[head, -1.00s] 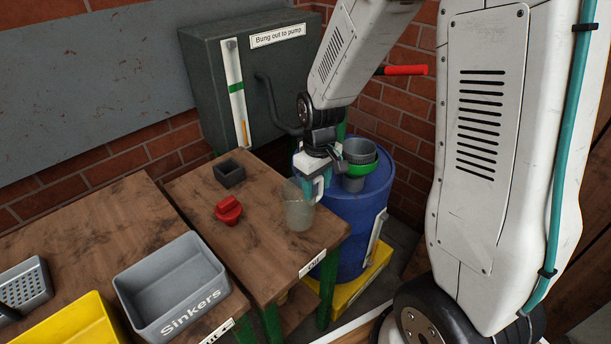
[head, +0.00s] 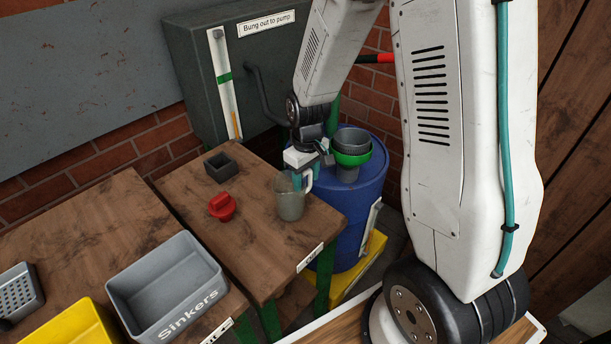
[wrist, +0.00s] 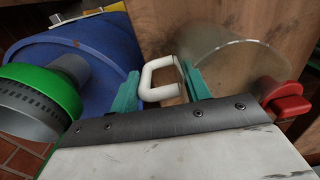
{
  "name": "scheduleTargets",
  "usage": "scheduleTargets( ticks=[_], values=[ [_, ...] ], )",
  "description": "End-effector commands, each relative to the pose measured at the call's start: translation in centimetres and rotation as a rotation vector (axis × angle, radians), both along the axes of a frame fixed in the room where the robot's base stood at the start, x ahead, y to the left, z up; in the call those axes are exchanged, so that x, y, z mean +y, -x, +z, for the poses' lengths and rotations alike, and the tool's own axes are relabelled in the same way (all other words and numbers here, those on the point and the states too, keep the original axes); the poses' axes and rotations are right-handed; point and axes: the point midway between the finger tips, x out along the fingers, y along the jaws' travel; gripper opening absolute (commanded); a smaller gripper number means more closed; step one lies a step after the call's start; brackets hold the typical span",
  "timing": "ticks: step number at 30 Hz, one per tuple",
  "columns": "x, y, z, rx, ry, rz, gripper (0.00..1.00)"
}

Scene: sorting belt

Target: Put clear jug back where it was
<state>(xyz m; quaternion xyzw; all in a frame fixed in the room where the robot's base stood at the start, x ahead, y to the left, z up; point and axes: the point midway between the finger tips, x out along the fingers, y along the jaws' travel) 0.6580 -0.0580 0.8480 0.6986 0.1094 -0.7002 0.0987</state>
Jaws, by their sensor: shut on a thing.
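The clear jug (head: 289,202) is a see-through vessel with a white handle, upright at the right side of the right-hand wooden table (head: 262,247). My gripper (head: 305,177) is shut on its handle, from the side of the blue drum. In the wrist view the teal fingers of my gripper (wrist: 160,88) are on either side of the white handle, and the jug body (wrist: 228,58) is just beyond the right finger. I cannot tell whether the jug's base touches the tabletop.
A red bung (head: 222,207) and a small dark square box (head: 219,167) are left of the jug. A blue drum (head: 345,220) with a green-rimmed grey funnel (head: 352,157) stands close on the right. A grey Sinkers bin (head: 165,285) sits on the left table. The front tabletop is clear.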

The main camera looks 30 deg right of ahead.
Motion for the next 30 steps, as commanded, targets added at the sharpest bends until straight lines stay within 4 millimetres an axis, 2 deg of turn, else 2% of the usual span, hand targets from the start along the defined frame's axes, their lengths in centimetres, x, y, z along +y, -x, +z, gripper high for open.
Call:
scheduleTargets(
  ticks=[1,3,14,17,24,30],
  values=[
    [0.0,0.0,-0.1,0.001,0.000,0.001,0.53],
    [0.1,0.0,-0.1,0.000,0.000,0.001,0.69],
    [0.2,0.0,0.5,-0.001,0.000,0.003,0.69],
    [0.1,-0.1,1.8,-0.004,0.000,0.003,0.69],
    [0.1,-0.1,7.0,-0.006,0.000,0.003,0.69],
    [0.0,-0.1,10.5,-0.003,0.000,0.003,0.69]
  ],
)
